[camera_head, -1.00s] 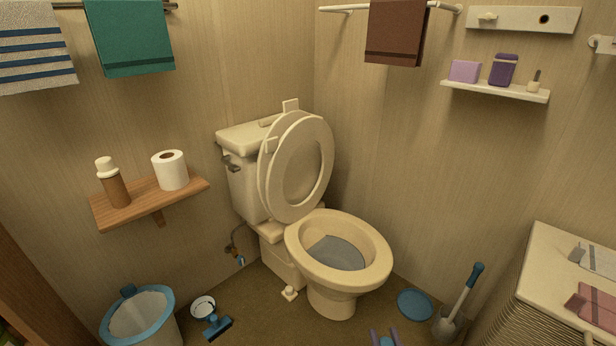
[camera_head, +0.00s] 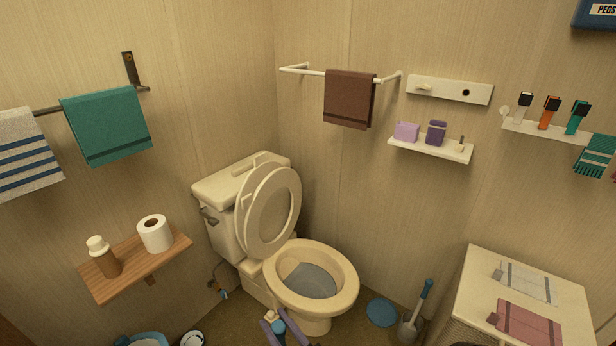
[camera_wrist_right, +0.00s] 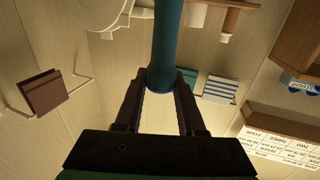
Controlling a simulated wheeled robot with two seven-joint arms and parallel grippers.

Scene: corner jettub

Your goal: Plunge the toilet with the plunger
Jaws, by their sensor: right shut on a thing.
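The toilet (camera_head: 312,255) stands in the corner with its lid and seat raised. Its open bowl holds greyish water (camera_head: 310,281). My right gripper (camera_head: 281,322) is at the bottom edge of the head view, in front of and below the bowl. In the right wrist view its two dark fingers (camera_wrist_right: 160,92) are shut on a thick blue handle (camera_wrist_right: 167,42), which I take to be the plunger's. The plunger's cup does not show, so I cannot tell where it is relative to the bowl. My left gripper is not in view.
A blue disc (camera_head: 382,312) and a blue-handled tool (camera_head: 415,311) are on the floor right of the toilet. A cabinet (camera_head: 477,268) stands at right. A wooden shelf (camera_head: 122,275) with a paper roll (camera_head: 155,233) is at left. A blue-rimmed bin (camera_head: 143,339) is below it.

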